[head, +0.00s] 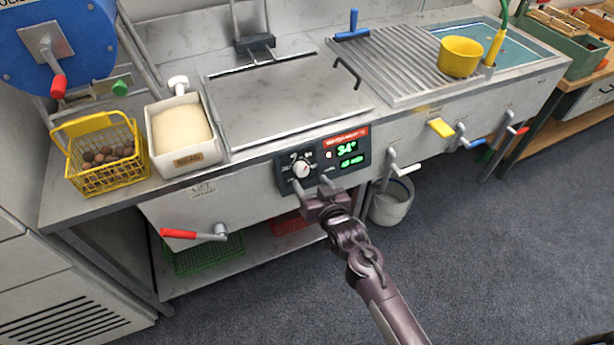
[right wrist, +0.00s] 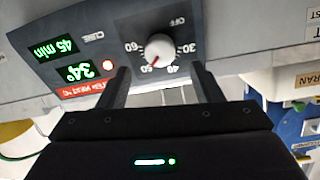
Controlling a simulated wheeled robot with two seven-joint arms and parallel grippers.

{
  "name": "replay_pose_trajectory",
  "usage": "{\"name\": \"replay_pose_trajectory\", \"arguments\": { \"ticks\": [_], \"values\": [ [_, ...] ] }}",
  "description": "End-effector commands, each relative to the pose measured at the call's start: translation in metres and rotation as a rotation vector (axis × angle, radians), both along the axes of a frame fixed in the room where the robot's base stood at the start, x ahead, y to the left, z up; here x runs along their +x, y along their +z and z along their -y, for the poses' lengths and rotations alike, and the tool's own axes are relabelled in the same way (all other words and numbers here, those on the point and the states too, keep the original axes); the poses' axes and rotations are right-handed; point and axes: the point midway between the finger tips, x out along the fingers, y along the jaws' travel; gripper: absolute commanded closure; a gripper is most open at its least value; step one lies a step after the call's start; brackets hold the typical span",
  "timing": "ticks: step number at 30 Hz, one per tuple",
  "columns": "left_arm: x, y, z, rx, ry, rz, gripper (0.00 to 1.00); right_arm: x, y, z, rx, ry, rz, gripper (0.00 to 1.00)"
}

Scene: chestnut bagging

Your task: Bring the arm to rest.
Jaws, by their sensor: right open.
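My right gripper (head: 311,186) is open and empty, just in front of and below the control panel (head: 324,176) on the front of the steel counter. The panel has a white round knob (head: 301,169), a red label and green digits reading 34° and, in the right wrist view, 45 min. In the right wrist view, upside down, the knob (right wrist: 160,51) lies beyond the gap between the two dark fingers (right wrist: 160,73) of my right gripper, and neither finger appears to touch it. My left gripper is not in view.
A yellow basket of chestnuts (head: 128,136) and a white tub (head: 160,112) stand at the counter's left. A red-handled lever (head: 180,234) and several other levers stick out from the front. A grey bucket (head: 408,207) stands below. The floor at right is clear.

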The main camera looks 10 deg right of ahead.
Motion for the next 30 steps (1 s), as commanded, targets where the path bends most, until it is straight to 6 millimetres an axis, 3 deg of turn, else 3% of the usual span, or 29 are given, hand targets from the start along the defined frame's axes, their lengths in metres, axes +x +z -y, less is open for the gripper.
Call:
{"name": "replay_pose_trajectory", "arguments": {
  "ticks": [6, 23, 26, 29, 30],
  "values": [
    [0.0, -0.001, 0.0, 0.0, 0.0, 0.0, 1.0, -0.019, 0.004, 0.005, 0.0, 0.0, -0.002, 0.41],
    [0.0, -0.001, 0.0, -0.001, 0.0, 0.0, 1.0, -0.021, 0.003, 0.006, -0.001, 0.0, -0.003, 0.41],
    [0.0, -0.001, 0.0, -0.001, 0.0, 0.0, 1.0, -0.025, -0.013, 0.007, -0.013, 0.0, -0.033, 0.41],
    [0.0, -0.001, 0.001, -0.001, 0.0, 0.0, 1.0, -0.039, -0.056, 0.013, -0.042, 0.001, -0.113, 0.41],
    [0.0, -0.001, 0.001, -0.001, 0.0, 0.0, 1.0, -0.049, -0.08, 0.016, -0.059, 0.002, -0.159, 0.41]
  ]
}}
